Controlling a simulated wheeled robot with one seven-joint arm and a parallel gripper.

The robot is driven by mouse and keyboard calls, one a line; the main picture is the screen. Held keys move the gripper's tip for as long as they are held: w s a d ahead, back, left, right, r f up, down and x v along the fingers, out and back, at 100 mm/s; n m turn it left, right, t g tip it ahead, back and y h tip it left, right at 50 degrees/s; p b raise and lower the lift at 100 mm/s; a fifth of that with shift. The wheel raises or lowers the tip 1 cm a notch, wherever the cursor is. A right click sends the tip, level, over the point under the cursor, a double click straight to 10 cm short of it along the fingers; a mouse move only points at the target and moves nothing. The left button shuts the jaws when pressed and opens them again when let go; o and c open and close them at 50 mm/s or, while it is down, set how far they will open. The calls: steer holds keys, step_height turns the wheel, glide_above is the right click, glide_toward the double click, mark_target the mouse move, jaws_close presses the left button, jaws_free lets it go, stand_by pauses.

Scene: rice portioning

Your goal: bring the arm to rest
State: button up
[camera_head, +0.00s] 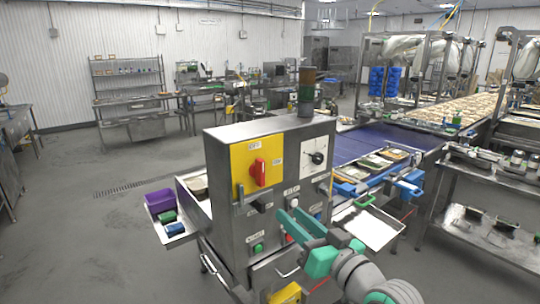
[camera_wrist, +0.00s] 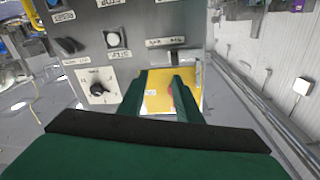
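My gripper (camera_head: 292,214) is in front of the steel control cabinet (camera_head: 225,205), its green fingers pointing toward the lower right part of the front panel. In the wrist view its two dark green fingers (camera_wrist: 159,80) stand apart with nothing held between them. Beyond them is the yellow plate (camera_wrist: 155,98) with the red rotary switch, partly hidden by the right finger. In the head view this red switch (camera_head: 258,172) shows whole on its yellow plate. Whether a fingertip touches the panel I cannot tell. My arm reaches in from the bottom right.
A blue conveyor (camera_head: 365,143) with filled trays runs behind the cabinet. A side shelf with a purple bin (camera_head: 159,201) is on the left. A white tray (camera_head: 371,231) sits right of my gripper, near a steel table (camera_head: 490,235). The floor at left is clear.

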step_height(320, 180, down, 19)
steer(key=s+m+t+h, duration=0.1)
steer(key=s+m+h, duration=0.1)
steer(key=m+h, duration=0.3)
steer(key=s+a+f+m+h, duration=0.1)
steer(key=s+f+h, duration=0.1)
steer(key=s+f, duration=0.4)
steer(key=s+a+f+m+h, duration=0.1)
steer(key=s+f, duration=0.3)
steer(key=f, duration=0.5)
steer(key=s+a+f+g+h, duration=0.1)
steer(key=s+f, duration=0.2)
steer(key=s, duration=0.4)
steer(key=s+a+f+h, duration=0.1)
steer(key=s+f, duration=0.3)
steer(key=s, duration=0.3)
steer(key=s+a+r+n, duration=0.1)
steer(key=s+n, duration=0.1)
steer(key=s, duration=0.6)
steer(key=s+a+r+n, duration=0.1)
steer(key=s+n, duration=0.1)
steer(key=s, duration=0.6)
steer(key=shift+a+r+g+y, duration=0.15)
steer(key=shift+a+g+y, duration=0.15)
steer(key=shift+a+y, duration=0.1)
